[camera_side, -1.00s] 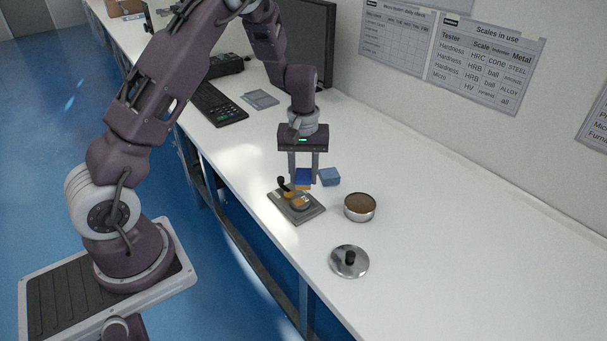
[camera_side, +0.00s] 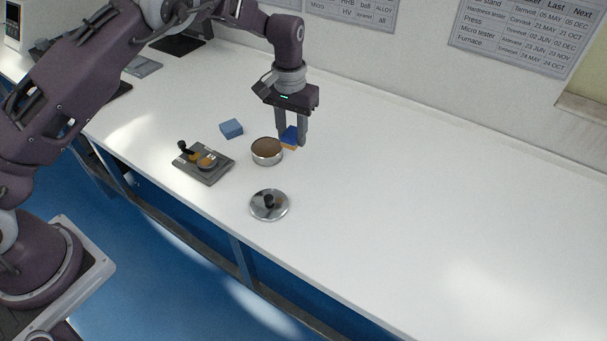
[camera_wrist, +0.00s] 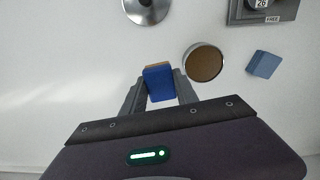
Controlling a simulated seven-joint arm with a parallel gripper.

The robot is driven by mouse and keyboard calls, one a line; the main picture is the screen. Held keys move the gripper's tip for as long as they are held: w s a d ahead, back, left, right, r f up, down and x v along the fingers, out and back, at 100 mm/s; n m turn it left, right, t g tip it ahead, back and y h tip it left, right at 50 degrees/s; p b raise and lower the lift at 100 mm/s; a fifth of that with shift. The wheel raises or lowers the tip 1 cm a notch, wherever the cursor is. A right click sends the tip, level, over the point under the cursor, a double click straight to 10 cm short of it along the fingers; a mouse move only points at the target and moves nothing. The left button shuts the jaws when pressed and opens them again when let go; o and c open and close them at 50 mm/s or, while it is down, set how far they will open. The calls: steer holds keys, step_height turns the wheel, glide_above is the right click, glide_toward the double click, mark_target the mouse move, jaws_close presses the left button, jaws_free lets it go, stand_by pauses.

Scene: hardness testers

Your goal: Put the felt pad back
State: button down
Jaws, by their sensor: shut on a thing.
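My gripper (camera_side: 291,140) is shut on a blue block (camera_side: 289,134) with an orange-brown underside. The held blue block also shows between the fingers in the wrist view (camera_wrist: 158,83). It is just right of and behind a round metal tin (camera_side: 267,158) in the side view. I cannot tell whether it touches the table. The tin is open and has a flat brown surface inside (camera_side: 267,146); it shows in the wrist view too (camera_wrist: 204,64). I cannot tell for sure which of these pieces is the felt pad.
A metal lid with a black knob (camera_side: 269,204) lies in front of the tin. A dark plate (camera_side: 212,176) with a black-knobbed piece and a small round piece on it stands left. A paler blue block (camera_side: 231,128) lies behind the plate. The white bench at right (camera_side: 430,200) is clear.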

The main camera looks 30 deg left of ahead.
mark_target(305, 176)
steer(key=shift+m, duration=0.6)
steer(key=d+f, duration=0.1)
steer(key=f, duration=0.2)
steer(key=d+f, duration=0.1)
steer(key=f, duration=0.3)
steer(key=d+f, duration=0.1)
steer(key=f, duration=0.2)
steer(key=shift+w+d+f, duration=0.1)
steer(key=shift+w+f, duration=0.1)
steer(key=shift+w, duration=0.05)
steer(key=c, duration=0.9)
jaws_free()
steer(key=shift+c, duration=0.2)
steer(key=shift+r, duration=0.1)
